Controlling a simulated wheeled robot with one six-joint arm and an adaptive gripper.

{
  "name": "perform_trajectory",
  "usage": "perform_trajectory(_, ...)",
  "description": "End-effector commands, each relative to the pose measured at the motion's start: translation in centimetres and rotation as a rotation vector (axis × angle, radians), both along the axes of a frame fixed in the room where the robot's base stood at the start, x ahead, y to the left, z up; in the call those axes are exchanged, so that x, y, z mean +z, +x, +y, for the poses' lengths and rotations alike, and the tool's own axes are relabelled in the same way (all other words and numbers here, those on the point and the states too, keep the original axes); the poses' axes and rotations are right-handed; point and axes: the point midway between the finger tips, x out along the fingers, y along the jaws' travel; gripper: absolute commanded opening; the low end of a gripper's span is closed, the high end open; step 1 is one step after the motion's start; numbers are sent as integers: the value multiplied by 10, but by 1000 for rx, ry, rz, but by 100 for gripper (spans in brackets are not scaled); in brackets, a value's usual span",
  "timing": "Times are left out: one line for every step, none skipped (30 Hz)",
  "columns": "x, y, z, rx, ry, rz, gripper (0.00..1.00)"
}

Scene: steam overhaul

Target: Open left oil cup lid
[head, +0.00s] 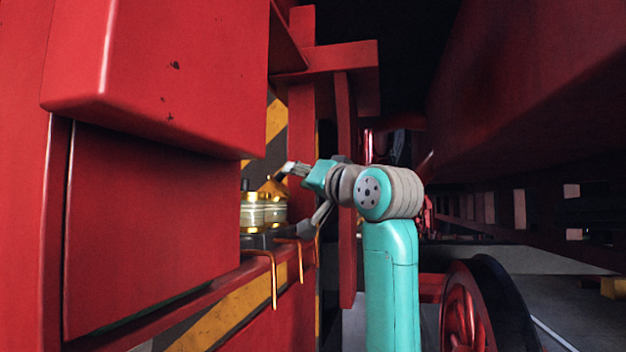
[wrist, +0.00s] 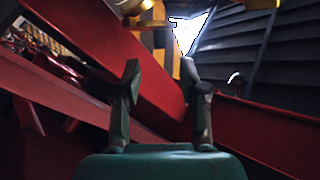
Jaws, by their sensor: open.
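Two brass oil cups stand side by side on a ledge in the head view. The left oil cup (head: 250,211) has a pale band and a small dark knob on top. The right oil cup (head: 274,207) has a cone-shaped brass top. My gripper (head: 287,168) is above and slightly right of the cups, apart from the left one; whether it touches the right cup's cone cannot be told. In the wrist view my gripper (wrist: 160,75) shows two spread fingers with nothing between them. Brass pieces are cut off at that view's top edge; which cup they belong to is unclear.
A large red block (head: 165,75) overhangs to the left of the cups. Thin copper pipes (head: 274,280) hang below the ledge. A red upright post (head: 346,190) stands close behind my arm. Red beams (wrist: 130,60) cross the wrist view.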

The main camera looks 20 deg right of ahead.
Motion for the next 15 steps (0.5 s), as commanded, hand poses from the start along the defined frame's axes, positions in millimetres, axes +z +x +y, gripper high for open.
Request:
perform_trajectory(-1, -10, -3, -3, 0, -2, 43)
perform_trajectory(-3, -14, -4, -2, 0, -1, 43)
perform_trajectory(-4, -20, -5, -3, -1, -2, 43)
perform_trajectory(-5, -24, -6, -2, 0, -1, 43)
perform_trajectory(-5, -28, -7, -2, -1, -1, 43)
perform_trajectory(-6, -32, -8, -1, -1, -1, 43)
perform_trajectory(-7, -35, -8, 0, 0, -1, 43)
perform_trajectory(-7, -37, -9, 0, 0, -1, 43)
perform_trajectory(-8, -40, -9, 0, 0, -1, 43)
perform_trajectory(-8, -41, -10, -1, 0, 0, 43)
perform_trajectory(-8, -43, -10, -1, 0, 1, 43)
perform_trajectory(-8, -43, -10, -1, 0, 1, 43)
perform_trajectory(-8, -44, -10, -1, 0, 1, 43)
perform_trajectory(-8, -44, -10, -1, 0, 1, 43)
perform_trajectory(-9, -44, -10, -1, 0, 1, 43)
